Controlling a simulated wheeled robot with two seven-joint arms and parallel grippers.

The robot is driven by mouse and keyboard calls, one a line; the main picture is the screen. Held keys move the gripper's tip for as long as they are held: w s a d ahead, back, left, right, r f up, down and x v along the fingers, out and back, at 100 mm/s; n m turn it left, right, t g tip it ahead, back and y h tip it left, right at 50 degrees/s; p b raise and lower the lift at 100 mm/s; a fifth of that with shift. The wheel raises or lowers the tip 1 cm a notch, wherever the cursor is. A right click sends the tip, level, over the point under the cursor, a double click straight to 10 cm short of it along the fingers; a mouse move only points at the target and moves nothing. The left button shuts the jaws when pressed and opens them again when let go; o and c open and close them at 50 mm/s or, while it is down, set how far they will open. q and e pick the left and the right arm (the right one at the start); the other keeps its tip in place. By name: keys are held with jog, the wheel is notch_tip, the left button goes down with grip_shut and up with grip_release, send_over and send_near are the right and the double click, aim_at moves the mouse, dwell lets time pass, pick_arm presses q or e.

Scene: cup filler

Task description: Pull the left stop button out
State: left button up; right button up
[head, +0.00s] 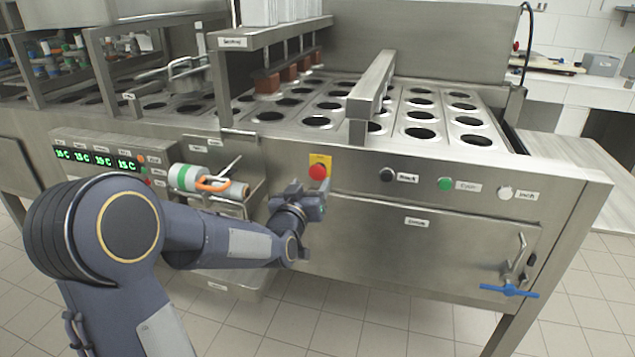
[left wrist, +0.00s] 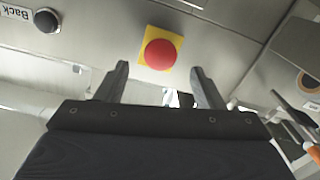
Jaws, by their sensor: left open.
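The left stop button (head: 318,172) is a round red knob on a yellow plate (head: 320,160), on the front panel of the steel machine. In the left wrist view the red knob (left wrist: 160,54) on its yellow plate (left wrist: 177,40) lies ahead of and between my fingers. My left gripper (head: 301,190) is just below and left of the button in the head view. It also shows in the left wrist view (left wrist: 158,78), open and empty, with its fingers apart from the button. My right gripper is not in view.
A black button (head: 387,174), a green button (head: 445,184) and a white button (head: 505,192) sit to the right on the same panel. Left are green displays (head: 98,157) and a roll holder (head: 205,182). A blue-handled valve (head: 510,290) is at lower right.

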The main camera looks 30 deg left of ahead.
aim_at(316, 174)
pick_arm(q)
jog(key=shift+x, duration=2.05)
